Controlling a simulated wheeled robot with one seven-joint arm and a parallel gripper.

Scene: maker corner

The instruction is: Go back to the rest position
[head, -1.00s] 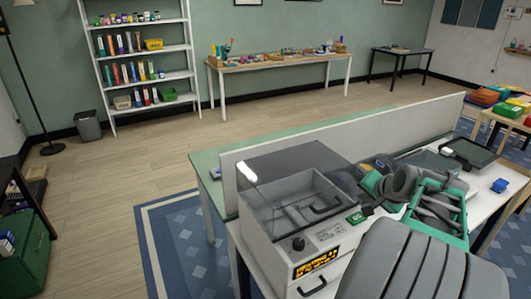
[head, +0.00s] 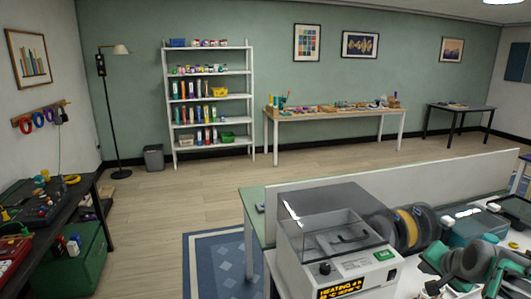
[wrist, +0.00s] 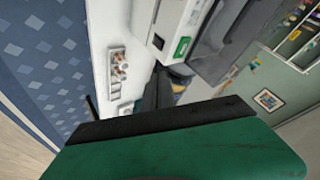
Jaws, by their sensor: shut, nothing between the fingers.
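My gripper (wrist: 158,95) is seen from close by in the wrist view, with its green and black body across the lower part. Its dark fingers are shut and hold nothing. In the head view my grey and green arm (head: 470,262) is folded at the lower right, over the right part of the white worktable. The gripper's fingertips cannot be made out clearly there.
A machine with a clear lid (head: 335,235) and a lit "HEATING" display stands on the worktable, beside several spools (head: 408,228). A low grey divider (head: 440,172) runs behind. A dark bench (head: 45,215) stands at left. The wooden floor (head: 150,215) between is open.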

